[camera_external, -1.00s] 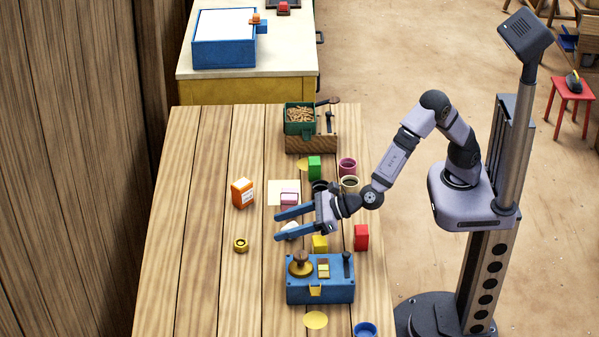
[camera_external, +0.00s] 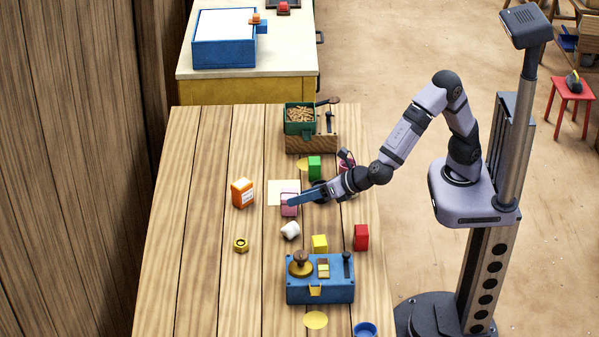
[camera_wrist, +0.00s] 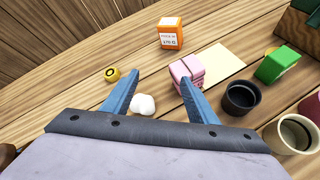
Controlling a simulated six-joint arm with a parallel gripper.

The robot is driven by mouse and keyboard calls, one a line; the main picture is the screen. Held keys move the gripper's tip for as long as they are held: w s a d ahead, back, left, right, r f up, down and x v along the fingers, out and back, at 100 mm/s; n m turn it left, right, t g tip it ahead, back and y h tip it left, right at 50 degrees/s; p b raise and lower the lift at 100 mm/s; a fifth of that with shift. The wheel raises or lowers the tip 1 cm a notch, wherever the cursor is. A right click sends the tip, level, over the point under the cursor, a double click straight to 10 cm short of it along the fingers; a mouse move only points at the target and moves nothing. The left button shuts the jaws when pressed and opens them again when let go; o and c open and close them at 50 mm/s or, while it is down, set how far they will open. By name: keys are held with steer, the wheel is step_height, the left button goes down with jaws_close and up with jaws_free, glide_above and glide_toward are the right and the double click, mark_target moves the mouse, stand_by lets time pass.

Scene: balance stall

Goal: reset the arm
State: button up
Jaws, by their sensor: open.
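My gripper (camera_external: 300,199) is over the middle of the wooden table, with its blue fingers pointing left. In the wrist view my gripper (camera_wrist: 160,92) has its two fingers spread apart, with nothing held between them. A pink block (camera_wrist: 187,69) is just beyond the right fingertip in the wrist view, and that finger hides part of it. In the outside view the pink block (camera_external: 289,209) is partly behind the fingers. A white rounded object (camera_wrist: 143,104) lies between and below the fingers in the wrist view; it also shows on the table outside (camera_external: 290,230).
An orange box (camera_external: 242,193) and a yellow nut-like ring (camera_external: 241,245) stand to the left. A green block (camera_external: 314,167), yellow block (camera_external: 320,243) and red block (camera_external: 361,237) are nearby. A blue box device (camera_external: 320,290) is in front.

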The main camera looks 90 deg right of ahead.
steer(key=s+d+f+m+g+p, duration=0.1)
steer(key=s+d+m+g, duration=0.25)
steer(key=s+m, duration=0.4)
steer(key=s+d+m+g+p, duration=0.1)
steer(key=s+d+m+g, duration=0.3)
steer(key=s, duration=0.6)
steer(key=s+d+f+m+g+y+b, duration=0.35)
steer(key=s+d+f+m, duration=0.45)
steer(key=s+f+m, duration=0.6)
steer(key=w+r+m+p, duration=0.1)
steer(key=r+p, duration=0.6)
steer(key=r, duration=0.1)
steer(key=w+r+m+p, duration=0.1)
steer(key=w+r+p, duration=0.1)
steer(key=r+p, duration=0.5)
step_height(320, 180, up, 2)
steer(key=shift+w+r, duration=0.2)
steer(key=shift+w, duration=0.1)
steer(key=shift+d, duration=0.1)
